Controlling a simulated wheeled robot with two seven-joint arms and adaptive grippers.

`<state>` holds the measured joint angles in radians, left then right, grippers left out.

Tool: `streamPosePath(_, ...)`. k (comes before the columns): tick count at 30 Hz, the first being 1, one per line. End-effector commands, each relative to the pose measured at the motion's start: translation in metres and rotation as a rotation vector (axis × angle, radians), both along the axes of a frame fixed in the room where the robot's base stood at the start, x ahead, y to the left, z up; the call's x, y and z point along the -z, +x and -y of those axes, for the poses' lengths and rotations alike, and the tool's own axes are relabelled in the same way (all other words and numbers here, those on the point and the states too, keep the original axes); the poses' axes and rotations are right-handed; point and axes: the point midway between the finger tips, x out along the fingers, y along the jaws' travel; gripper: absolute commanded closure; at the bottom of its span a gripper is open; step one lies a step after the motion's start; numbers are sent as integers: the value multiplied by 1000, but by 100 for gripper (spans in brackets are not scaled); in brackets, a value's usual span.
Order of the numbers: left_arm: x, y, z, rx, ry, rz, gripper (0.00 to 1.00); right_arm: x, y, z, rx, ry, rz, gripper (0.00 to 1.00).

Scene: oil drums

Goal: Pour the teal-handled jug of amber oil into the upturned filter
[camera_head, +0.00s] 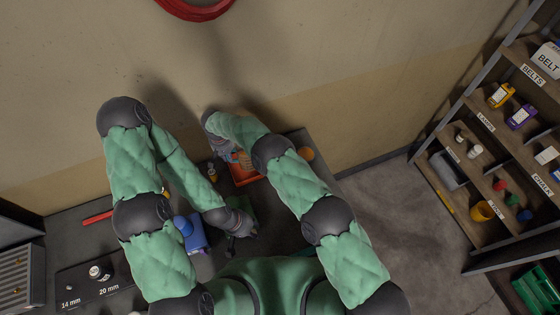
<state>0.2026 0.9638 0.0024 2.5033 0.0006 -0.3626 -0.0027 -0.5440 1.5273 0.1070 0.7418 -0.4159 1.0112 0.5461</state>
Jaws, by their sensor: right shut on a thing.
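My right gripper (226,150) is over the back of the workbench, mostly hidden by its own wrist and forearm. It is shut on a small, partly hidden thing with orange-amber showing, which looks like the jug (243,158); its handle is not clear. This thing is above or beside an orange tray (246,180). My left gripper (242,237) is low over the front middle of the bench, near a green surface; its finger opening is too small to tell. I cannot make out the upturned filter.
A blue object (190,232) stands left of my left gripper. A red bar (97,217) and a dark socket tray (85,280) lie on the left. An orange round thing (306,154) sits at the back right. Shelves (475,150) stand right, across open floor.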

Motion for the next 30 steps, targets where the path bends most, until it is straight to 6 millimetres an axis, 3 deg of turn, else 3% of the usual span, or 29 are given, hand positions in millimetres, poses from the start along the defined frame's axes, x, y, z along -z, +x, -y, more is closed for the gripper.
streamPosePath(13,0,0,0,0,0,0,60,-44,1,0,1,2,3,100)
streamPosePath(30,3,0,0,0,0,1,60,-54,2,2,3,2,3,100)
